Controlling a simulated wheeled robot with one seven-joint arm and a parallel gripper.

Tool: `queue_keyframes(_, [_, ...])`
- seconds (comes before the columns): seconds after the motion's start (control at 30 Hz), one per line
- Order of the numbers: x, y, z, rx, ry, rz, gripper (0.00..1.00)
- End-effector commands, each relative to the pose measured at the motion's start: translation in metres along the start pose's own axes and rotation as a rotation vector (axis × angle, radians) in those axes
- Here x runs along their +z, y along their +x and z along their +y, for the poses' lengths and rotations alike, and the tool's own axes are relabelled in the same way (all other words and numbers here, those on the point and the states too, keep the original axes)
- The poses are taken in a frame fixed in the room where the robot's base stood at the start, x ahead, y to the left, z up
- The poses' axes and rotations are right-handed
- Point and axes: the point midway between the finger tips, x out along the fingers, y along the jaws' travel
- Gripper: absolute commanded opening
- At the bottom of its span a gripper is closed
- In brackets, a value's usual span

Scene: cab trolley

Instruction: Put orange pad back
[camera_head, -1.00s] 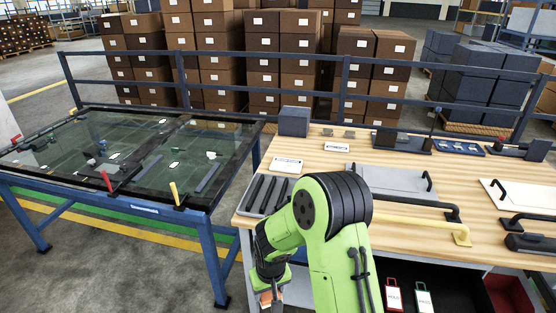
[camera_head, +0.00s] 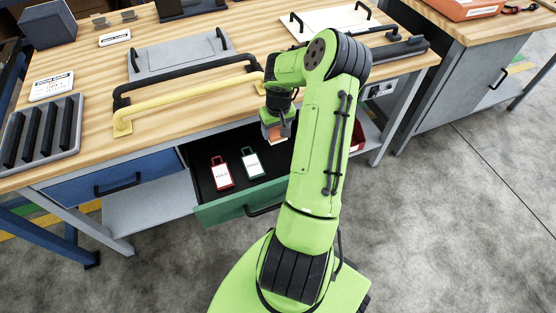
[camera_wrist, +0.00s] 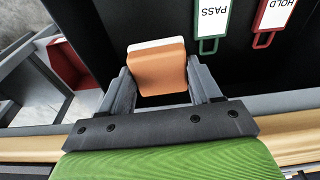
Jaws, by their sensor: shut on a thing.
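The orange pad (camera_wrist: 158,72) is a small block with a white far edge. My gripper (camera_wrist: 160,78) is shut on it, with a finger on each side in the wrist view. In the head view the pad (camera_head: 277,133) shows below my wrist, over the right part of an open drawer (camera_head: 235,207) with a dark inside and a green front. The pad appears to be held above the drawer floor; its exact height is hard to tell.
A red HOLD tag (camera_head: 221,172) and a green PASS tag (camera_head: 252,163) lie in the drawer, left of the pad. The wooden bench top (camera_head: 190,105) overhangs behind, with a yellow handle bar (camera_head: 185,98) near its edge. A second bench (camera_head: 470,60) stands at right.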

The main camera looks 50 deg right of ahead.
Motion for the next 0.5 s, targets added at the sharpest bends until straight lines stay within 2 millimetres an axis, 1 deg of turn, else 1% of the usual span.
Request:
queue_keyframes(0.03, [0.002,0.004,0.01,0.0,0.018,0.002,0.3])
queue_keyframes(0.1, [0.004,0.008,0.017,-0.001,0.028,0.002,0.3])
queue_keyframes(0.17, [0.007,0.019,0.018,-0.002,0.029,0.0,0.3])
queue_keyframes(0.2, [0.009,0.03,0.018,-0.003,0.03,-0.001,0.3])
queue_keyframes(0.3, [0.012,0.053,0.018,-0.002,0.03,-0.001,0.3])
queue_keyframes(0.5, [0.016,0.079,0.018,-0.001,0.029,0.001,0.3])
